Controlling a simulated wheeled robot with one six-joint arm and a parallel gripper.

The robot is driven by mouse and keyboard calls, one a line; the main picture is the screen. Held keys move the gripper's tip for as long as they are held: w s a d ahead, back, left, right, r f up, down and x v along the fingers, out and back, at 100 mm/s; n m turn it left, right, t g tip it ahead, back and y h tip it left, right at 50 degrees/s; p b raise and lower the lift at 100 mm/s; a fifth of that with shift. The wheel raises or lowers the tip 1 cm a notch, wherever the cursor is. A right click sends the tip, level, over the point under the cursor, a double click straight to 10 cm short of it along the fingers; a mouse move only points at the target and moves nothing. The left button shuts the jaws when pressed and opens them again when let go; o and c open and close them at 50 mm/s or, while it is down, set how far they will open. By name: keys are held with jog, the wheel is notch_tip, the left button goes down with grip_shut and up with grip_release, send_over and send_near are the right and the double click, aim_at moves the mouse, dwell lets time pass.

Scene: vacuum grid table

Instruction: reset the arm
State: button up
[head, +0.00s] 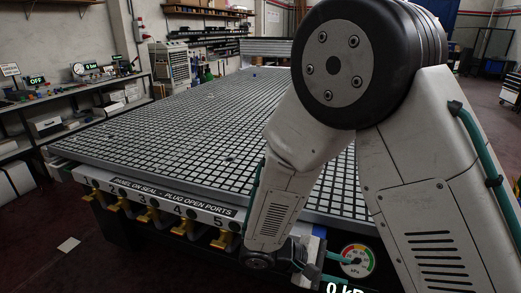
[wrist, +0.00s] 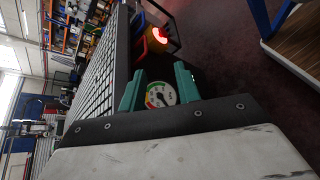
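My arm (head: 290,190) fills the right half of the head view, bent over the near right edge of the vacuum grid table, its lower link reaching down past the front edge. In the wrist view my gripper (wrist: 160,84) shows two teal fingers standing apart with nothing held between them. A round pressure gauge (wrist: 161,95) shows behind the gap between the fingers.
The grid table (head: 190,110) has a bare black-and-white squared top with a few small items. Brass valves (head: 185,228) with numbered ports line its front edge. A shelf bench (head: 60,105) stands at the left. In the wrist view a red light (wrist: 159,35) glows beside the table.

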jog(key=s+d+r+m+y, duration=0.4)
jog(key=s+r+y, duration=0.2)
jog(key=r, duration=0.5)
jog(key=s+d+r+m+t+y, duration=0.1)
jog(key=s+d+r+m+y, duration=0.3)
jog(key=s+r+y, duration=0.3)
jog(key=s+r+m, duration=0.1)
jog(key=s+r, duration=0.2)
jog(key=r, duration=0.1)
jog(key=shift+t, duration=0.3)
jog(key=shift+d, duration=0.1)
dwell(0.6)
